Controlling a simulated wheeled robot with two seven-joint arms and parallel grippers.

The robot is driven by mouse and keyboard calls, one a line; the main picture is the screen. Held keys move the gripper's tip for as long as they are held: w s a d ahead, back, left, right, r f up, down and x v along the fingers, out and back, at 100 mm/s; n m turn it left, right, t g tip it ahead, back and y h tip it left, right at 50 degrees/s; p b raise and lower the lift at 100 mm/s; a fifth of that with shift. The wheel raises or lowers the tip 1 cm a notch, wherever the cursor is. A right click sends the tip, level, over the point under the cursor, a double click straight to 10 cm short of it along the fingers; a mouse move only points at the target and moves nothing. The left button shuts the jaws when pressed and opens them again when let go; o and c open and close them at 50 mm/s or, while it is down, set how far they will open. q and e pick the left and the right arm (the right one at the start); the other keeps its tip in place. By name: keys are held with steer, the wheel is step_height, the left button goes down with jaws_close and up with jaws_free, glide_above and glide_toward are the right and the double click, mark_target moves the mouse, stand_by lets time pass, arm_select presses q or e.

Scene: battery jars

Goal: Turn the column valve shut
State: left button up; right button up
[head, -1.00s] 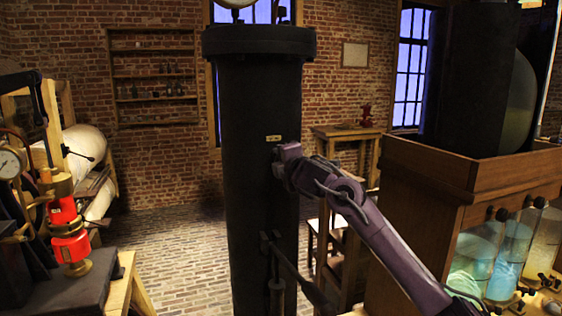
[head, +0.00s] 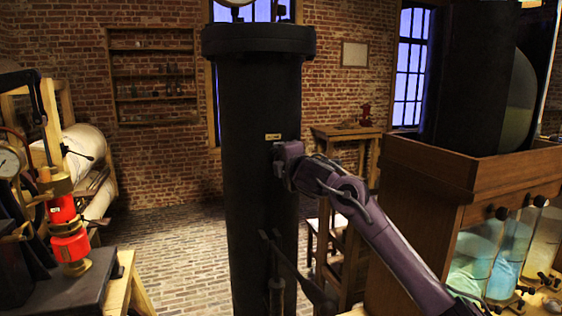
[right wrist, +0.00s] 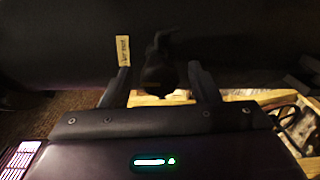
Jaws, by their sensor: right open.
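The tall black column (head: 258,190) stands in the middle of the head view, with a small brass label (head: 273,137) on its front. My right gripper (head: 280,160) is at the column's right side, just below this label. In the head view it hides the valve. In the right wrist view a dark valve (right wrist: 160,68) sticks out from the column, and the two open fingers (right wrist: 159,76) stand on either side of it. A gap shows beside each finger, so they do not look closed on it. The label (right wrist: 123,51) shows to the left. My left gripper is not in view.
A lever with a rod (head: 290,262) sits low on the column's front. A wooden cabinet with glass jars (head: 507,250) stands at the right. A bench with a red device (head: 69,243) is at the left. Open brick floor (head: 180,255) lies between bench and column.

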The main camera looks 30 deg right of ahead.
steer(key=b+v, duration=0.2)
steer(key=v, duration=0.5)
steer(key=shift+s+f, duration=0.1)
steer(key=shift+f, duration=0.05)
stand_by(0.3)
